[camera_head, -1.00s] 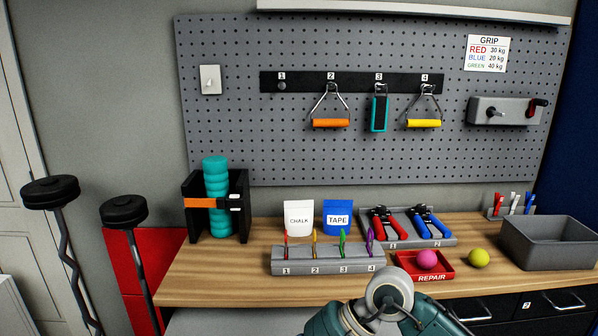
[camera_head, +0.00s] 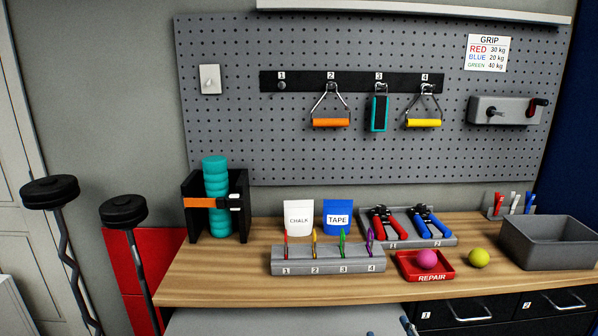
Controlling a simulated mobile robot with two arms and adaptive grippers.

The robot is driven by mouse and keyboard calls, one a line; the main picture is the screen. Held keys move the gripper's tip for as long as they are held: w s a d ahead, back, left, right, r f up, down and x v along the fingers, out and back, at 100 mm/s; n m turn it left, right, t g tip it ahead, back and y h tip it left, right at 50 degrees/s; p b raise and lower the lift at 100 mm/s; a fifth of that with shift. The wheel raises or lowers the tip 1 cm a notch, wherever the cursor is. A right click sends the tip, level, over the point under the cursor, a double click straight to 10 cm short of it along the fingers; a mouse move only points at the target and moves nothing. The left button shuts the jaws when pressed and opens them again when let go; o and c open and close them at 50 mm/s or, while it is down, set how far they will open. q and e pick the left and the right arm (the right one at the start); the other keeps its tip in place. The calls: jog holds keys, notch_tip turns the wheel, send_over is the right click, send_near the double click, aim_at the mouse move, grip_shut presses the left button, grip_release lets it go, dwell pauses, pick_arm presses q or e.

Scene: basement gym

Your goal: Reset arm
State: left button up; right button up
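Neither of my grippers shows in the head view. A small bluish piece peeks in at the bottom edge, right of the middle; I cannot tell what it is. The wooden workbench (camera_head: 215,282) stands ahead with its things in place. A grey numbered rack (camera_head: 328,262) holds several coloured upright pieces. Behind it stand a white chalk bag (camera_head: 299,218) and a blue tape bag (camera_head: 338,217). Red-handled (camera_head: 384,228) and blue-handled (camera_head: 428,226) hand grips lie on a grey numbered tray. A pink ball (camera_head: 426,259) sits in the red repair tray (camera_head: 432,278).
A yellow ball (camera_head: 478,258) and a grey bin (camera_head: 548,243) are on the right of the bench. A teal roller (camera_head: 216,180) stands strapped in a black holder at left. Handles hang from the pegboard rail (camera_head: 300,81). Two bars with black ends stand left of the bench.

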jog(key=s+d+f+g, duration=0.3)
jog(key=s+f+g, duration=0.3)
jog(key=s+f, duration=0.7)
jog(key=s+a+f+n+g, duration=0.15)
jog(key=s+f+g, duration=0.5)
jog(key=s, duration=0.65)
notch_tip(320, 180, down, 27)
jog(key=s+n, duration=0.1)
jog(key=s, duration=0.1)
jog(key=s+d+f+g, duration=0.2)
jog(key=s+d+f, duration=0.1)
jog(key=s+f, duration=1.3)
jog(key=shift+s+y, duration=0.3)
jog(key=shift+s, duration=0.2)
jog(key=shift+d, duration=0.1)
